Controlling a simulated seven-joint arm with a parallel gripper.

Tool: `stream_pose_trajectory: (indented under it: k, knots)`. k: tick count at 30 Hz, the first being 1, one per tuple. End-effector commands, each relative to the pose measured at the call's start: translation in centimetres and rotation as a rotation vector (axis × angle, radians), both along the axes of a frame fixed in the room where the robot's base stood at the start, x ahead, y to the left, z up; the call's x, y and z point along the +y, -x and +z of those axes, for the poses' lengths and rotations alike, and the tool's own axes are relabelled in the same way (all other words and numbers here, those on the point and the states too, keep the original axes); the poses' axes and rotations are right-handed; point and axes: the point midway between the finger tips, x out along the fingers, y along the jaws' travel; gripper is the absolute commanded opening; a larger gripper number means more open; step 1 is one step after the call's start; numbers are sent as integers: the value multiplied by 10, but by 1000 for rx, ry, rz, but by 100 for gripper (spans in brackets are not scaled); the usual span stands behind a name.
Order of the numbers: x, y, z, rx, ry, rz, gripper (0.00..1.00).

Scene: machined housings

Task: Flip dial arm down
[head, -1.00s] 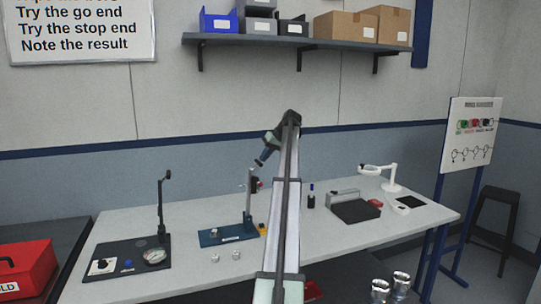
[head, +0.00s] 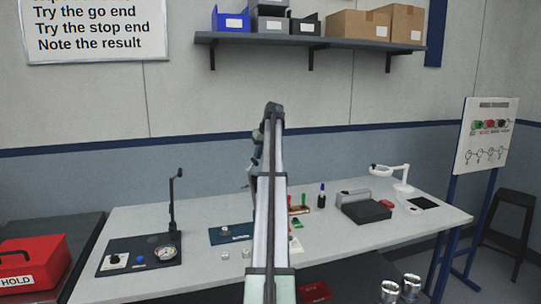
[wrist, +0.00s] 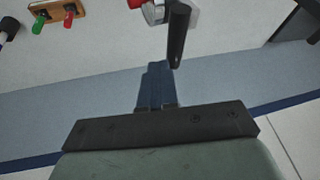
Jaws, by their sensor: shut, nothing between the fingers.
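A stand on a blue base (head: 225,236) is on the table, mostly hidden behind my arm in the head view. Its upright and upper parts barely show there. In the wrist view a dark rod-like arm (wrist: 178,38) hangs from a pale block (wrist: 183,14) with a red part beside it. I take this to be the dial arm, but its dial is not clear. My gripper (wrist: 158,72) is shut and empty, its blue fingers close to the rod's lower end. I cannot tell whether they touch. In the head view my gripper is largely hidden.
A black-based fixture (head: 115,261) with a tall post and round gauge stands at the left. A wooden rack (wrist: 58,11) with red and green handles is nearby. Small metal parts (head: 225,254) lie in front of the blue base. A red box (head: 28,264) sits far left.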

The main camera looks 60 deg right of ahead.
Motion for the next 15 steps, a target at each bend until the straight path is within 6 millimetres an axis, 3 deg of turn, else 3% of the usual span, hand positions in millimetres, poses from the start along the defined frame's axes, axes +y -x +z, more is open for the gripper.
stream_pose_trajectory:
  k: [3,15]
  knots:
    - [27,-24,0,74,77,5,0]
    - [96,-93,-26,331,330,6,0]
